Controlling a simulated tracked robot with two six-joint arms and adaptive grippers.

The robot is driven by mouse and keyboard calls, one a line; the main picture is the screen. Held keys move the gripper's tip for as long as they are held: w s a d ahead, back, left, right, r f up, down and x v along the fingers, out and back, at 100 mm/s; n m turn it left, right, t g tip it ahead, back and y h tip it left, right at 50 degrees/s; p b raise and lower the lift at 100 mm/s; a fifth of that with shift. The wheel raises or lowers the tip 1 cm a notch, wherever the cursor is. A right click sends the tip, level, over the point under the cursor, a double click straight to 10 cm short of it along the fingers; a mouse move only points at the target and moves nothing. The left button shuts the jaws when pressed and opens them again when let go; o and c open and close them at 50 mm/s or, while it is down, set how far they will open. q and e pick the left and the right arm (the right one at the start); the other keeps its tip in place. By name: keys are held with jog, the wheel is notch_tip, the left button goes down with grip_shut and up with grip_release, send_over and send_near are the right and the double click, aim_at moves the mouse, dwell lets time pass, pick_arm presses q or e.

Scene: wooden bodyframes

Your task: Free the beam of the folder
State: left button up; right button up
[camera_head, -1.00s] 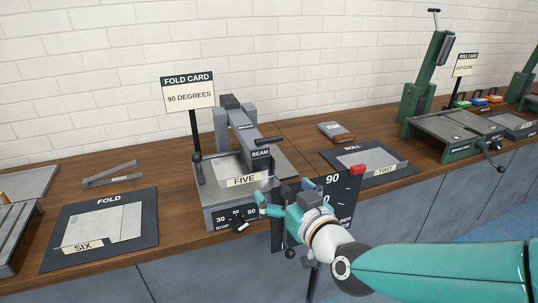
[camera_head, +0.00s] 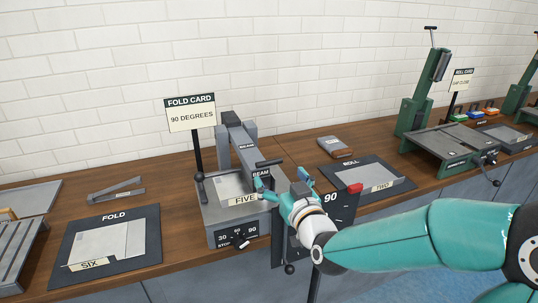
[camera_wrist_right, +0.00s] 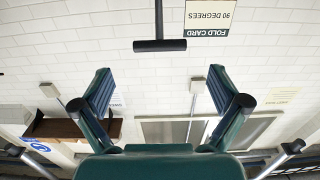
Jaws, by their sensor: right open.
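The folder (camera_head: 215,218) is a grey bench machine with a sheet marked FIVE (camera_head: 228,184) on its bed. Its grey beam (camera_head: 238,142), labelled BEAM at the front end, slopes down over the bed. A black bar handle (camera_head: 269,163) sits at the beam's front end. My right gripper (camera_head: 286,188) is open and empty, at the folder's front right, just below the handle in the picture. In the right wrist view, a dark T-shaped handle (camera_wrist_right: 160,45) lies ahead, between and beyond the open fingertips (camera_wrist_right: 158,75), with no contact visible. My left gripper is out of view.
The FOLD mat (camera_head: 150,243) is to the left, the ROLL mat (camera_head: 345,168) to the right.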

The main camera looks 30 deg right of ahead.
aim_at(270, 162)
jog(key=p+x, duration=0.1)
jog(key=x, duration=0.6)
jog(key=shift+w, duration=0.2)
jog(key=c, duration=1.7)
jog(key=shift+r+p, duration=0.15)
jog(key=shift+p, duration=0.2)
